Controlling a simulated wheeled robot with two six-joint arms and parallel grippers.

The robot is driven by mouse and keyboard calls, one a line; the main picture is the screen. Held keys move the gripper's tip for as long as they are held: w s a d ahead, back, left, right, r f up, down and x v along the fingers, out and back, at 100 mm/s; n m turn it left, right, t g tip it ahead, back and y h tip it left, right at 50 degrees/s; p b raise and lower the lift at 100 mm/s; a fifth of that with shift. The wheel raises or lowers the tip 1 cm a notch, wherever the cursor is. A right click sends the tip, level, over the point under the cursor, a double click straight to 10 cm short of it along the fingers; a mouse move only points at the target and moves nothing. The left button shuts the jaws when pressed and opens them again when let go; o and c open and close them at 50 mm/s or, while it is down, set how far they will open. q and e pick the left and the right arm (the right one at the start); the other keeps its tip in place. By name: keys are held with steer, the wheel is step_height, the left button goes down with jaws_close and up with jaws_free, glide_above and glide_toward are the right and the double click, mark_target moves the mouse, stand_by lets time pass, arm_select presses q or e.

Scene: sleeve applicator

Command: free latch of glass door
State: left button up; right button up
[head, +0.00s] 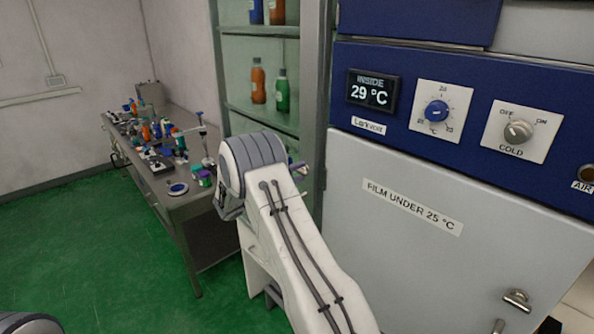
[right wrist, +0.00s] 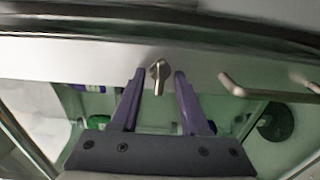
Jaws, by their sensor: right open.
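The latch (right wrist: 158,78) is a small metal turn-piece on the pale frame of the glass door (right wrist: 95,62), in the right wrist view. Its lever points down in that picture, toward my palm. My right gripper (right wrist: 160,73) is open, with one purple finger on each side of the latch and a gap visible on both sides. A metal bar handle (right wrist: 270,90) is on the same frame, to the right. My left gripper is out of view.
Bottles, one orange (head: 258,82) and one green (head: 282,92), stand on the cabinet shelves. A blue and grey machine (head: 400,240) stands close on the right. A cluttered bench (head: 182,205) is at the left. The green floor (head: 90,250) is clear there.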

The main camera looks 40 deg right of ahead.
jaws_close()
